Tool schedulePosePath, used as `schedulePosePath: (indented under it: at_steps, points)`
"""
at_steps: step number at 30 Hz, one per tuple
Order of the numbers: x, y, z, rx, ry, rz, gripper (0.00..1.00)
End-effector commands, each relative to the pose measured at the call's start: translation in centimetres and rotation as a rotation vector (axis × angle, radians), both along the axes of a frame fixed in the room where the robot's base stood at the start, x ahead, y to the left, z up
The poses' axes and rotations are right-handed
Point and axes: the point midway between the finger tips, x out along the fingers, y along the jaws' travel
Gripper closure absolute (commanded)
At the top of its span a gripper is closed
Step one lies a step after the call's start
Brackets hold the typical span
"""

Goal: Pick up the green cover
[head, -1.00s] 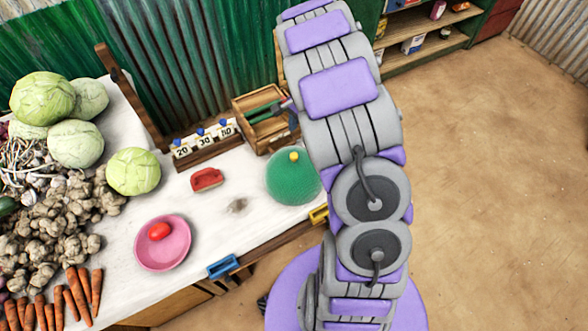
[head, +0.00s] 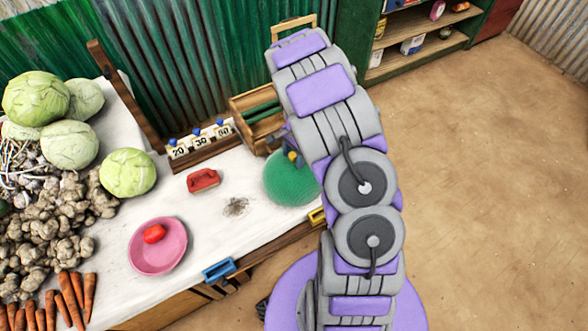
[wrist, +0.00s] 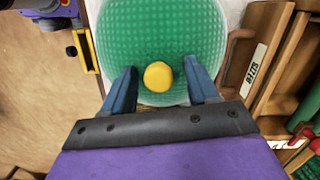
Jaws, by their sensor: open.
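The green cover (head: 288,180) is a round, mesh-like dome on the white counter, partly hidden by my arm in the head view. In the wrist view the green cover (wrist: 160,32) fills the upper middle. Its yellow knob (wrist: 158,76) stands between the two blue fingers of my gripper (wrist: 161,84). The fingers are apart, one on each side of the knob, with visible gaps. In the head view my gripper (head: 293,150) is at the top of the cover. What lies under the cover cannot be made out.
A wooden crate (head: 262,128) and a rack of numbered weights (head: 203,144) stand behind. A red block (head: 203,180), a pink bowl (head: 158,262) with a red item and a blue-handled thing (head: 219,269) are to the left. Vegetables crowd the far left.

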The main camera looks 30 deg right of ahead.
Motion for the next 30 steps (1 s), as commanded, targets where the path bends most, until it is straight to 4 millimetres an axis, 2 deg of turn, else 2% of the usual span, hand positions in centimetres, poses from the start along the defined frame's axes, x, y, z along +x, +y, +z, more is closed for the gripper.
schedulePosePath:
  at_steps: [7, 25, 30]
  points:
    - [-0.01, 0.08, -0.14, 0.000, 0.000, 0.001, 0.43]
    - [-0.03, -0.04, -0.40, 0.002, 0.006, 0.001, 1.00]
    - [-0.10, 0.01, -0.49, 0.003, 0.008, 0.001, 1.00]
